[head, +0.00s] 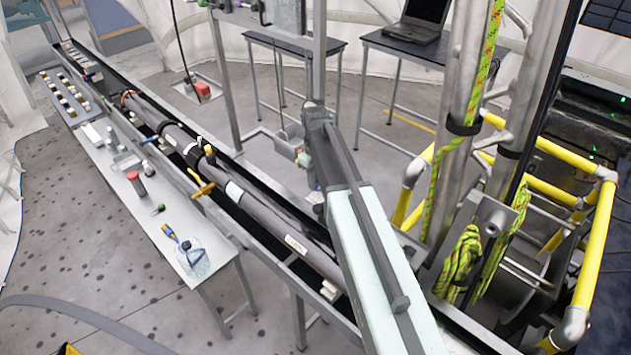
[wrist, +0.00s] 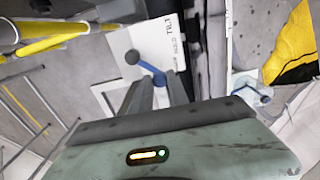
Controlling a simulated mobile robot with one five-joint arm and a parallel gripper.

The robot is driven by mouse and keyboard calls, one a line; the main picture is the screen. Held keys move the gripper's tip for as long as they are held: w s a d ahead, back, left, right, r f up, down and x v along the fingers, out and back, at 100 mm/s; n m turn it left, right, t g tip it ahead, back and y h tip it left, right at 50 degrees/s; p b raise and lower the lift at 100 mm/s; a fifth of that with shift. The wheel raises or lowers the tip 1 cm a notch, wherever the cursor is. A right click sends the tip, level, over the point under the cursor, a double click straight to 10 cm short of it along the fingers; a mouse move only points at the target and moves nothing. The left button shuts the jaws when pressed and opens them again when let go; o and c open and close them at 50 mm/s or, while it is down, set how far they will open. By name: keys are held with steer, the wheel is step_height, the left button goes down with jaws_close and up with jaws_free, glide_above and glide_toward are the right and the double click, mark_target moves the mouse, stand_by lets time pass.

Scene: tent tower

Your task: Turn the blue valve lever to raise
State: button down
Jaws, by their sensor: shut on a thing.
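The blue valve lever (wrist: 150,69) shows in the wrist view, a short bent blue bar with a dark round knob at its upper left end. It sits in front of a white label plate (wrist: 148,42) with black lettering; "TILT" is readable. My gripper (wrist: 159,82) has its two dark fingers close on either side of the lever's lower right end and is shut on it. The fingers partly hide that end. In the head view my arm reaches up and away from the lower right, and I cannot make out the lever there.
A second blue part (wrist: 252,91) is at the right in the wrist view. Yellow rails (head: 592,240) and steel posts with green rope (head: 462,265) stand right of my arm. A narrow table (head: 150,215) and a long grey pipe (head: 265,215) run along the left.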

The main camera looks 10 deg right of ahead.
stand_by(0.3)
steer(key=c, duration=1.3)
jaws_free()
